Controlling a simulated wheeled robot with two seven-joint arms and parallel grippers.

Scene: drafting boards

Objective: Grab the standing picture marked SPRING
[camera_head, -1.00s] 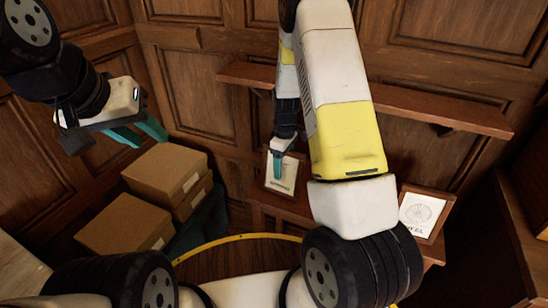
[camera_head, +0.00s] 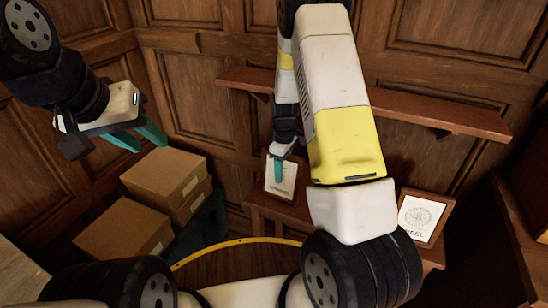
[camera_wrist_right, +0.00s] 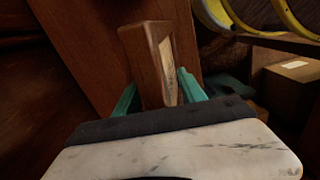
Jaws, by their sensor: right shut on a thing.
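A small framed picture (camera_head: 288,181) stands upright on the lower wooden shelf, behind my right gripper in the head view. Its marking is too small and covered to read. My right gripper (camera_head: 279,171) is shut on this picture. In the right wrist view the teal fingers lie on either side of the picture's brown frame (camera_wrist_right: 147,65), seen edge-on. A second framed picture (camera_head: 420,217) stands further right, with a round wheel drawing and a partly hidden word ending in EEL. My left gripper (camera_head: 140,136) is open and empty, in the air at the left.
A long upper shelf (camera_head: 440,110) runs along the panelled wall above the pictures. The lower shelf (camera_head: 290,211) is partly hidden by my right arm. Cardboard boxes (camera_head: 125,228) are stacked at the left below my left gripper. A dark wooden cabinet side (camera_head: 520,235) stands at the right.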

